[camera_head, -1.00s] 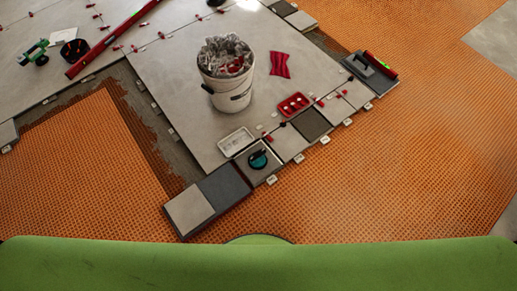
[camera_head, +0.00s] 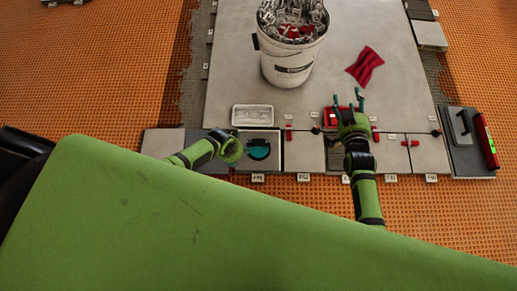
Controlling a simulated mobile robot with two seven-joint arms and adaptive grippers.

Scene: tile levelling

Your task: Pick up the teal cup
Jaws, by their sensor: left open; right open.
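The teal cup (camera_head: 260,151) is a small round teal piece with a dark part across it, on a grey square tile in the front row. My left gripper (camera_head: 235,147) is open, just left of the cup and very close to it; whether they touch I cannot tell. Its fingers are hard to make out. My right gripper (camera_head: 348,100) is open, fingers spread and pointing away from me, above the red tray (camera_head: 329,117) and partly hiding it. I see nothing between its fingers.
A white bucket (camera_head: 289,66) full of clips stands behind the cup. A white tray (camera_head: 252,115) lies just behind the cup's tile. A red cloth (camera_head: 366,66) lies on the large slab (camera_head: 225,70). A grey block with a red level (camera_head: 486,142) is at the right.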

